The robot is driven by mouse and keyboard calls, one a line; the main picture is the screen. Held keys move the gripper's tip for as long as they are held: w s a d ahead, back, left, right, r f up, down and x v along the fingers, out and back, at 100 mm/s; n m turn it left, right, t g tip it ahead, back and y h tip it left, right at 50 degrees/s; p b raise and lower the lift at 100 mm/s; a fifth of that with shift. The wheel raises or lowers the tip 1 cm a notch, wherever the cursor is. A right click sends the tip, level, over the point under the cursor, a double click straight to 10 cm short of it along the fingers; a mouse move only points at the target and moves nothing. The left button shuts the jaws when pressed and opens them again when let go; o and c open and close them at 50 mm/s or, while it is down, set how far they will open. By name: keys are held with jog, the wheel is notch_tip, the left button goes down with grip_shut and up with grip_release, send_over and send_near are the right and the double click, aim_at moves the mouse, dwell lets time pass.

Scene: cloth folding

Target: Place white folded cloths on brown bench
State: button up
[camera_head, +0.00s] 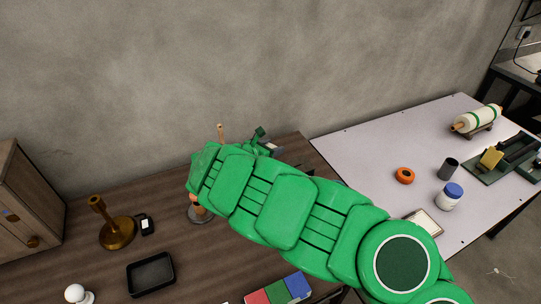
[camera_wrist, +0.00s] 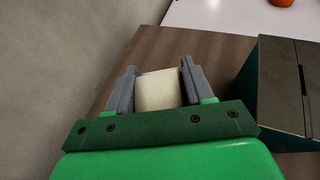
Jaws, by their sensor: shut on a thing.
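In the wrist view my gripper (camera_wrist: 158,70) is shut on a cream-white folded cloth (camera_wrist: 158,92), which lies between the two grey fingers. The brown bench (camera_wrist: 150,48) shows beyond and below it; I cannot tell whether the cloth touches the wood. In the head view the brown bench (camera_head: 205,266) runs along the wall, and my green arm reaches across it to its back edge. My gripper (camera_head: 262,142) is mostly hidden behind the arm there. I cannot make out other white cloths.
A dark box (camera_wrist: 280,85) stands right of my gripper in the wrist view. On the bench are a brass stand (camera_head: 117,232), a black tray (camera_head: 150,273) and a red-green-blue item (camera_head: 279,290). A white table (camera_head: 375,140) adjoins on the right, with an orange ring (camera_head: 404,175).

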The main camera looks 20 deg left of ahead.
jog(key=shift+w+a+f, duration=0.2)
jog(key=shift+w+f, duration=0.05)
jog(key=shift+f, duration=0.2)
jog(key=shift+w+a+f, duration=0.2)
jog(key=shift+w+f, duration=0.05)
jog(key=shift+f, duration=0.15)
jog(key=shift+w+f, duration=0.1)
jog(key=shift+w, duration=0.05)
jog(key=shift+a+f, duration=0.1)
jog(key=shift+f, duration=0.05)
jog(key=shift+w+a+f, duration=0.1)
jog(key=shift+w+f, duration=0.15)
jog(key=shift+f, duration=1.55)
jog(key=o, duration=1)
